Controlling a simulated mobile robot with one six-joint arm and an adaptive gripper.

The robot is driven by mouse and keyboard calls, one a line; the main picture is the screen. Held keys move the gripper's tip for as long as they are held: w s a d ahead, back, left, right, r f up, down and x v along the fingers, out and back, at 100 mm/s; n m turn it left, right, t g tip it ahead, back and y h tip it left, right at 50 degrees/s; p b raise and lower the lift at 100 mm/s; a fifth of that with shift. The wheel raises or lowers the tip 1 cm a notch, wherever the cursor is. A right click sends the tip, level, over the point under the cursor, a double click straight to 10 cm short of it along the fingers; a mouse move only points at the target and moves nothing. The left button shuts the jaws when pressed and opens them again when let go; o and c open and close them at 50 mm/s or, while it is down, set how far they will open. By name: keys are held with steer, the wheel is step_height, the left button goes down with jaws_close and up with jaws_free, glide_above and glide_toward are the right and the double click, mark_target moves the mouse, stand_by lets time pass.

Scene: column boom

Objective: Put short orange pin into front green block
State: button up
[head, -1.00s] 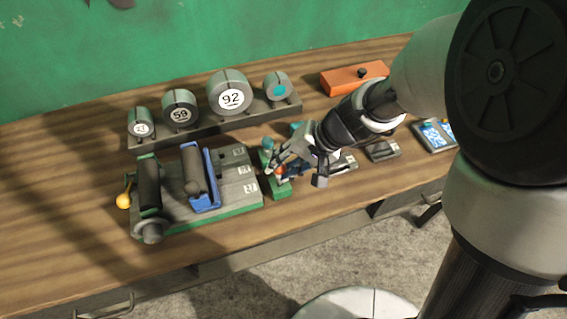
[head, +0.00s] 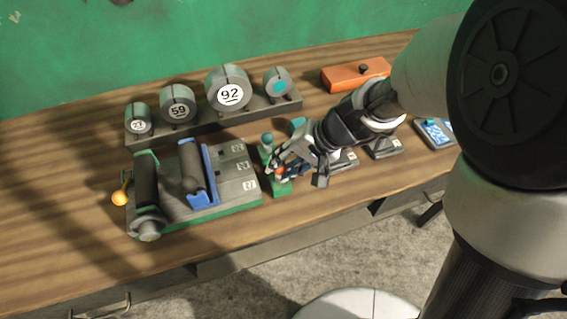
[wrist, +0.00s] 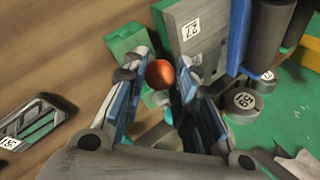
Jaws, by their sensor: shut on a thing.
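The short orange pin (wrist: 160,74) shows as a round orange end between my fingertips in the wrist view. It is a small orange spot in the head view (head: 279,171). My gripper (head: 278,168) is shut on it, low over the row of green blocks; the fingers also show in the wrist view (wrist: 162,82). The front green block (head: 282,188) is just in front of the fingertips, and it shows in the wrist view (wrist: 127,40) above left of the pin. The pin's lower part is hidden, so I cannot tell whether it touches the block.
A green pin (head: 267,146) stands behind my gripper. The grey rack (head: 225,175) with rollers and a blue holder stands close on the left. Round numbered weights (head: 229,91) line the back. An orange box (head: 352,75) is at back right. Bare table lies in front.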

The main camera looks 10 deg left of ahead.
steer(key=o, duration=1.1)
steer(key=shift+o, duration=0.2)
steer(key=v, duration=1.2)
steer(key=shift+s+d, duration=0.1)
steer(key=s+d+r+t+h, duration=0.2)
steer(key=s+d+h, duration=0.1)
steer(key=s+d, duration=0.4)
steer(key=s+d+r+t+h, duration=0.2)
steer(key=s+d+h, duration=0.1)
steer(key=s+d, duration=0.4)
steer(key=shift+s+d+r+h, duration=0.15)
steer(key=shift+d+r+h, duration=0.15)
steer(key=shift+d, duration=0.8)
